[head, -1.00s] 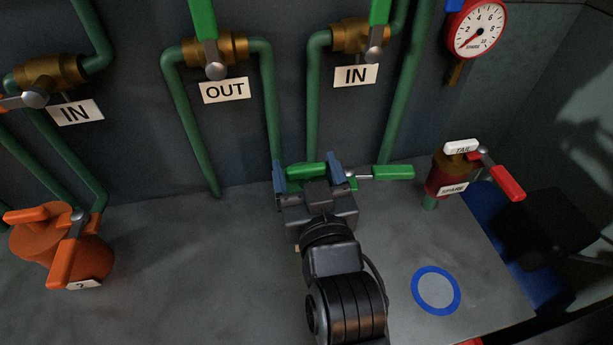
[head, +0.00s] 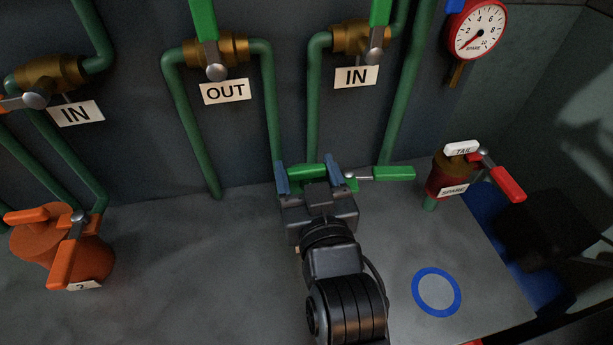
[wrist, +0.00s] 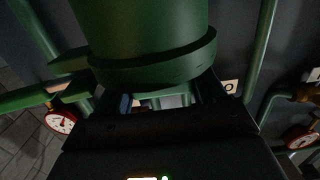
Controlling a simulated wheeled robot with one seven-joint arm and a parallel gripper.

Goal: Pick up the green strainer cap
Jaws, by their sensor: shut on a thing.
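The green strainer stands at the back of the bench in the head view, largely hidden behind my gripper (head: 308,175). A green bar on the green strainer cap (head: 307,171) lies between my two blue-tipped fingers, which are shut on it. In the wrist view the cap's wide green rim (wrist: 165,66) is close in front of my fingers, with the green cylindrical body (wrist: 145,25) beyond it. A green lever handle (head: 394,173) sticks out to the right of the strainer. I cannot tell whether the cap is raised off the body.
An orange strainer (head: 90,258) with orange handles stands at left. A red spare strainer (head: 447,178) with a red lever stands at right. A blue ring (head: 437,291) marks clear bench at front right. Green pipes (head: 313,110) and a gauge (head: 477,29) are on the wall behind.

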